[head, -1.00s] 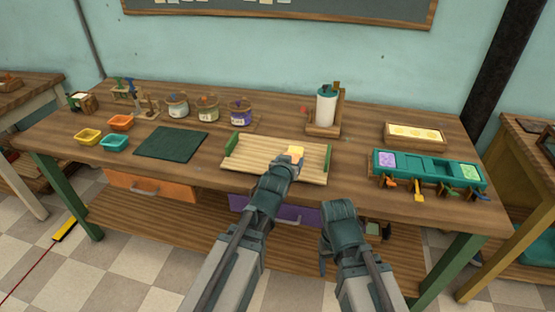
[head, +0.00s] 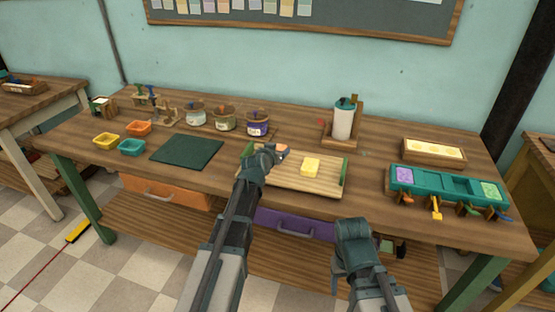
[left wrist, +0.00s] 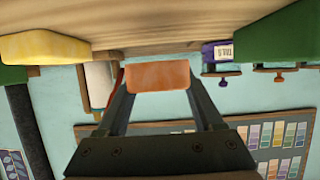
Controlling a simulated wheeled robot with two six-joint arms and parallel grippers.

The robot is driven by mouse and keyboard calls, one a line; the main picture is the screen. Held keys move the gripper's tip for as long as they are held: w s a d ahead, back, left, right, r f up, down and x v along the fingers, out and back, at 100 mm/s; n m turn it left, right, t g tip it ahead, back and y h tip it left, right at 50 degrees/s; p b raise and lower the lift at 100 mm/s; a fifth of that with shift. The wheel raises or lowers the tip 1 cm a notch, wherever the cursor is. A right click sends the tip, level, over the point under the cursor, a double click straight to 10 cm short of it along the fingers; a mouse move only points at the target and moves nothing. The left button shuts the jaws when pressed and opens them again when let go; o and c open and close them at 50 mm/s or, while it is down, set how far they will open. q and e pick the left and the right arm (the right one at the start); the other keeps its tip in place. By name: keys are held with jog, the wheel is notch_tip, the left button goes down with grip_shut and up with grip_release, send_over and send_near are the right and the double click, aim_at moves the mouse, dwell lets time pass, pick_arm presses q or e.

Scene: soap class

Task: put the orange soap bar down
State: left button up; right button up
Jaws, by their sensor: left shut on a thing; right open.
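The orange soap bar (left wrist: 158,76) is between the fingertips of my left gripper (left wrist: 160,84) in the left wrist view. In the head view, my left gripper (head: 274,152) is at the left end of the wooden tray (head: 294,183), shut on the orange bar (head: 283,150), which is partly hidden. The gap between bar and tray is hard to judge. A yellow soap bar (head: 311,167) lies on the tray to the right; it also shows in the left wrist view (left wrist: 45,48). My right gripper (head: 345,280) is open and low, in front of the table.
A dark green mat (head: 187,152) lies left of the tray. Jars (head: 257,124) and a dispenser (head: 344,120) stand behind. Small coloured bins (head: 131,147) stand at the left.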

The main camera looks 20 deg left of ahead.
pick_arm(q)
jog(key=shift+f+b, duration=1.8)
jog(key=shift+f, duration=0.1)
jog(key=o, duration=1.4)
jog(key=shift+o, duration=0.2)
jog(key=shift+r, duration=0.3)
jog(key=p+v, duration=0.4)
jog(key=v, duration=0.8)
jog(key=shift+a+p, duration=0.1)
jog(key=shift+p, duration=0.25)
jog(key=shift+f, duration=0.1)
